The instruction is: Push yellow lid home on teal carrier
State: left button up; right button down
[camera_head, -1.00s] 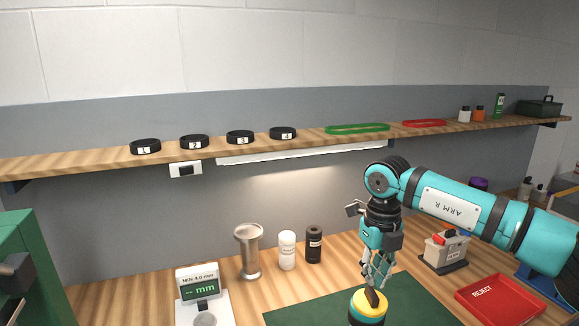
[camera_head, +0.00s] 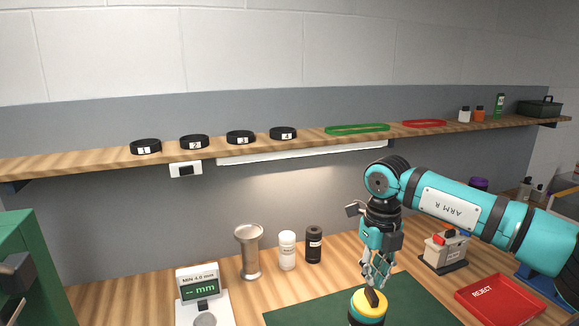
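The yellow lid (camera_head: 368,306) sits at the bottom edge of the head view, over the green mat. It has a dark raised grip (camera_head: 372,297) on top. Below it only a dark band shows; the carrier's body is cut off by the picture's edge, so I cannot tell how the lid seats. My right gripper (camera_head: 376,283) points down from the teal arm, its fingertips right at the top of the lid's grip. The fingers are small and overlap the grip, so I cannot tell whether they hold it. My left gripper is not in view.
A red reject tray (camera_head: 500,301) and a small grey device (camera_head: 445,250) stand to the right. A gauge (camera_head: 201,295), a metal cylinder (camera_head: 249,252), a white bottle (camera_head: 287,250) and a black bottle (camera_head: 314,244) stand left. The green mat (camera_head: 425,304) is clear beside the lid.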

aim_at(371, 291)
jog(key=shift+f+b, duration=0.85)
jog(key=shift+f, duration=0.4)
dwell(0.3)
jog(key=shift+s+f, duration=0.15)
jog(key=shift+f, duration=0.1)
dwell(0.4)
jog(key=shift+w+r+p, duration=0.2)
jog(key=shift+r+p, duration=0.45)
jog(key=shift+r, duration=0.6)
jog(key=shift+r+p, duration=1)
jog(key=shift+r, duration=0.85)
